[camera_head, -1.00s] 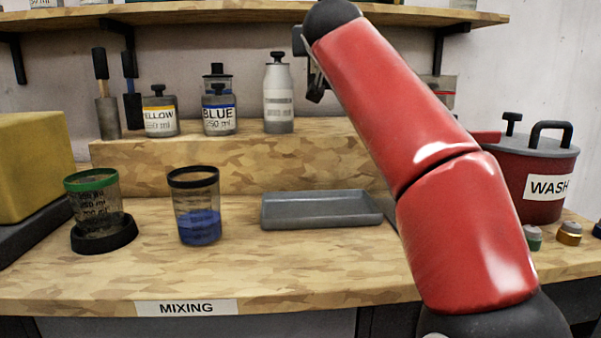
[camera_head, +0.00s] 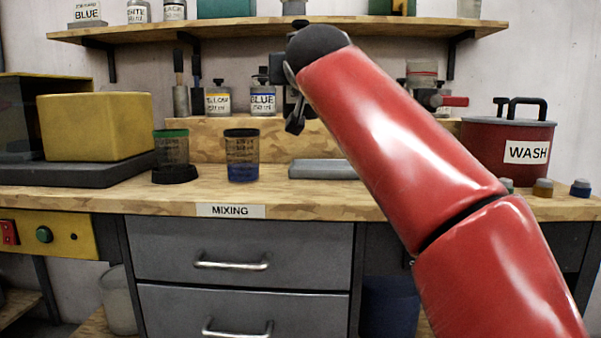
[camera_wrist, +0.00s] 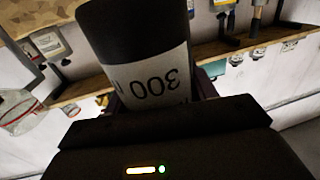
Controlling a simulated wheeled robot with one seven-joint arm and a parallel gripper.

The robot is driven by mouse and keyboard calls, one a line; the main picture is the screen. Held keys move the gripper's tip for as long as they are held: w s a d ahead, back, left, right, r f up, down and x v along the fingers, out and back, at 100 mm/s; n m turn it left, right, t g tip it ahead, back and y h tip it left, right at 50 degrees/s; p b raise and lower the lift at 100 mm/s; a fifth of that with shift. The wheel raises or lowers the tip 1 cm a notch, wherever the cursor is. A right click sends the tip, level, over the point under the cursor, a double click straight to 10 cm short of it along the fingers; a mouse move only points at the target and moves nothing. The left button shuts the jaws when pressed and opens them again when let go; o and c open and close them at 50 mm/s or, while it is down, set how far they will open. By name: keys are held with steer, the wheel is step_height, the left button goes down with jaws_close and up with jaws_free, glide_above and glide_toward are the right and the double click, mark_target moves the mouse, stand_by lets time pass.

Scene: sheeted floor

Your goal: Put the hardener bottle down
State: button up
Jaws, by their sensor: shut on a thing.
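A bottle, taken to be the hardener bottle (camera_wrist: 150,70), fills the top middle of the wrist view. It has a dark body and a white label reading "300" upside down; the rest of the label is cut off. My gripper (camera_wrist: 162,98) is shut on it, with a finger on each side. In the head view my gripper (camera_head: 290,98) shows only in part behind my red arm, in front of the riser, and I cannot make out the held bottle there.
A wooden bench (camera_head: 290,205) carries a grey tray (camera_head: 322,170), a cup with blue liquid (camera_head: 242,157), a green-rimmed cup (camera_head: 171,150) and a red WASH pot (camera_head: 505,145). YELLOW (camera_head: 218,103) and BLUE (camera_head: 262,102) bottles stand on the riser (camera_head: 215,133). A shelf (camera_head: 250,24) hangs above.

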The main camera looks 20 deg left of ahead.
step_height(320, 180, down, 13)
steer(key=b, duration=0.6)
steer(key=shift+r, duration=0.1)
steer(key=shift+b, duration=0.3)
steer(key=o, duration=1.3)
steer(key=shift+f, duration=0.2)
steer(key=shift+r, duration=0.25)
steer(key=b+v, duration=0.1)
steer(key=v, duration=1.1)
steer(key=shift+f, duration=0.1)
